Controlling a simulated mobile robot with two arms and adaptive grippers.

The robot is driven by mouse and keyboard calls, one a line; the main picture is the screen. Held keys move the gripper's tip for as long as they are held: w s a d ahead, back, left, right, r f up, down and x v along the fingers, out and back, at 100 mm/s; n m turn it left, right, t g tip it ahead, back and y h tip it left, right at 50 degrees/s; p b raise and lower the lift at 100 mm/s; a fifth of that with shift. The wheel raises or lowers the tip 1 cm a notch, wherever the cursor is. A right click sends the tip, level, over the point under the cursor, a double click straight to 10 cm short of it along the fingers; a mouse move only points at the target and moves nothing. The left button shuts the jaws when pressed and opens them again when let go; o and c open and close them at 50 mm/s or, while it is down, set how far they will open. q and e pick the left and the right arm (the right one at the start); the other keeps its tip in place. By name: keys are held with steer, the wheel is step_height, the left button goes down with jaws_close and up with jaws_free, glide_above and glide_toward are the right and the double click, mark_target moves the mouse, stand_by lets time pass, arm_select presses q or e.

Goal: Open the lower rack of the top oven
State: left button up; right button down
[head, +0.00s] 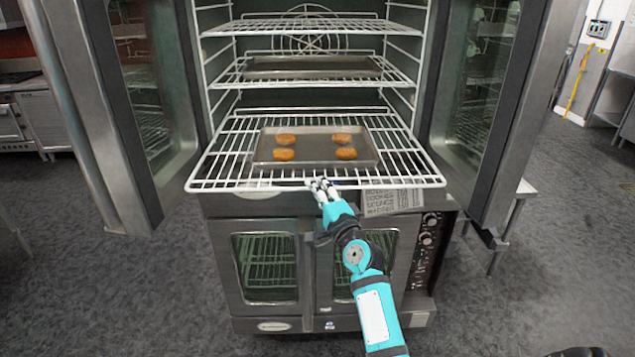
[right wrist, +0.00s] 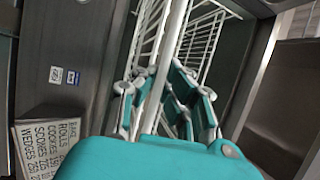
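The top oven stands open, with three wire racks. Its lower rack (head: 222,158) extends forward, out past the oven front. A metal baking tray (head: 318,161) with several brown baked pieces lies on this rack. My right gripper (head: 321,184) is at the middle of the rack's front edge. In the right wrist view, the rack's white front bar (right wrist: 178,25) runs between the fingers of my right gripper (right wrist: 163,72), whose tips close in on it from both sides. My left gripper is not in view.
The oven's left door (head: 88,95) and right door (head: 512,95) stand open on both sides. The middle rack (head: 235,77) holds another tray (head: 312,66), and the top rack (head: 300,27) is above. A closed lower oven (head: 265,262) stands beneath. Grey floor around is free.

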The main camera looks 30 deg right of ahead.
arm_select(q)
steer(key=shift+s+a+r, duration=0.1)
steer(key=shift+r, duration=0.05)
arm_select(e)
steer(key=shift+s+a+f, duration=0.15)
steer(key=shift+s+a, duration=0.2)
steer(key=shift+s, duration=0.25)
steer(key=c, duration=1.4)
jaws_free()
steer(key=shift+w, duration=0.1)
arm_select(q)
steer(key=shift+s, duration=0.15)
arm_select(e)
steer(key=v, duration=1.2)
steer(key=shift+d, duration=0.1)
